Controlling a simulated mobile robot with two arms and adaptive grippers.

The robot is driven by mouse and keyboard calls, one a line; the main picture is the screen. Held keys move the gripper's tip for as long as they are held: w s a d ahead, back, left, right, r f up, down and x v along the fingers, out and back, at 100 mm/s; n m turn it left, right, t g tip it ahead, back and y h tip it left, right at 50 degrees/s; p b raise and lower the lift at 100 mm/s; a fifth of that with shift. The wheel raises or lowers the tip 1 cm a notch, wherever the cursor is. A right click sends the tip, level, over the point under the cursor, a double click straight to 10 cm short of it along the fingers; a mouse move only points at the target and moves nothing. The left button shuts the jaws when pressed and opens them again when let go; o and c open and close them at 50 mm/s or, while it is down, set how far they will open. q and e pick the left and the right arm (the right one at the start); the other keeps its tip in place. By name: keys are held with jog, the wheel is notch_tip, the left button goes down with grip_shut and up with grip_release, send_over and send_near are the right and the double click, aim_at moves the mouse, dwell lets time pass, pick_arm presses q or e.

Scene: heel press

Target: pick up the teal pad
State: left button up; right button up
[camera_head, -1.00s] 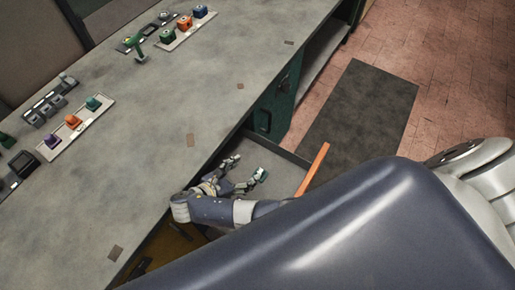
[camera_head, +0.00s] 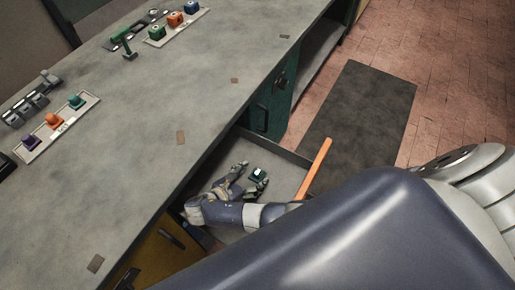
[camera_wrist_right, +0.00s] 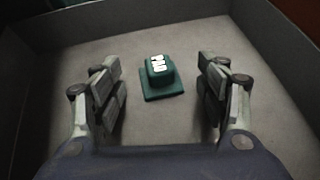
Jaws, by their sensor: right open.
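The teal pad (camera_head: 258,175) lies on the floor of an open drawer (camera_head: 287,178). In the right wrist view the teal pad (camera_wrist_right: 161,88) is a small block on a square base with white marks on top, between and a little beyond the fingertips. My right gripper (camera_head: 243,180) is inside the drawer beside the pad. In the wrist view my right gripper (camera_wrist_right: 160,106) has its fingers wide apart, with nothing held and a gap on each side of the pad. My left gripper is not in view.
The drawer has an orange front (camera_head: 314,168) and grey walls around my gripper. On the grey worktop (camera_head: 140,150) stand a tray with purple, orange and teal blocks (camera_head: 76,102) and another tray of blocks farther back (camera_head: 178,28). A dark mat (camera_head: 360,110) lies on the floor.

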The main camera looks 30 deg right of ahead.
jog(key=shift+x, duration=1.1)
jog(key=c, duration=1.3)
jog(key=shift+r, duration=0.15)
